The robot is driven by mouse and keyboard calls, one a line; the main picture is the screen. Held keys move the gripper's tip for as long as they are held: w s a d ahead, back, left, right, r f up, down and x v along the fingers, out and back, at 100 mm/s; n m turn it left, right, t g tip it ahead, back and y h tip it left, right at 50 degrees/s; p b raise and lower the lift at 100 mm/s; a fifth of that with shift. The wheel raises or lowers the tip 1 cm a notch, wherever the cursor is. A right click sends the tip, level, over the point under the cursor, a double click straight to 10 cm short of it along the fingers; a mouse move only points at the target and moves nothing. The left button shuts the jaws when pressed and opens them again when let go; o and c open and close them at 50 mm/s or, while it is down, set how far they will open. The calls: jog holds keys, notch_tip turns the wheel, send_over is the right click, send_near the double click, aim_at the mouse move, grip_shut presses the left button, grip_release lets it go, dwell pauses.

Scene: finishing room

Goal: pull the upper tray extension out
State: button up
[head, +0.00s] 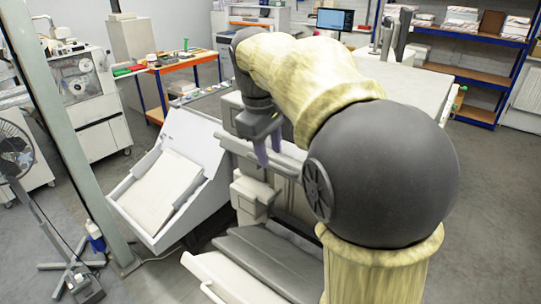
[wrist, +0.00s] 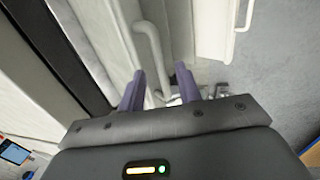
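My gripper (head: 268,149) is in front of the light grey machine, near a horizontal bar (head: 235,143) on its front. In the wrist view its two purple fingers (wrist: 160,92) stand apart, and I see nothing clamped between them. A pale bent rod like a handle (wrist: 149,45) shows beyond the fingers, close to the left one; I cannot tell if they touch. I cannot clearly make out which part is the upper tray extension. My arm covers much of the machine in the head view.
A large tilted white tray (head: 205,142) stands left of the machine. A grey sloping tray (head: 262,262) is low in front. Floor is open at the right.

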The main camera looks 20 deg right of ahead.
jog(key=shift+w+d+f, duration=0.1)
jog(key=shift+d+f, duration=0.1)
jog(key=shift+f, duration=1.05)
grip_shut()
jog(key=shift+r, duration=0.15)
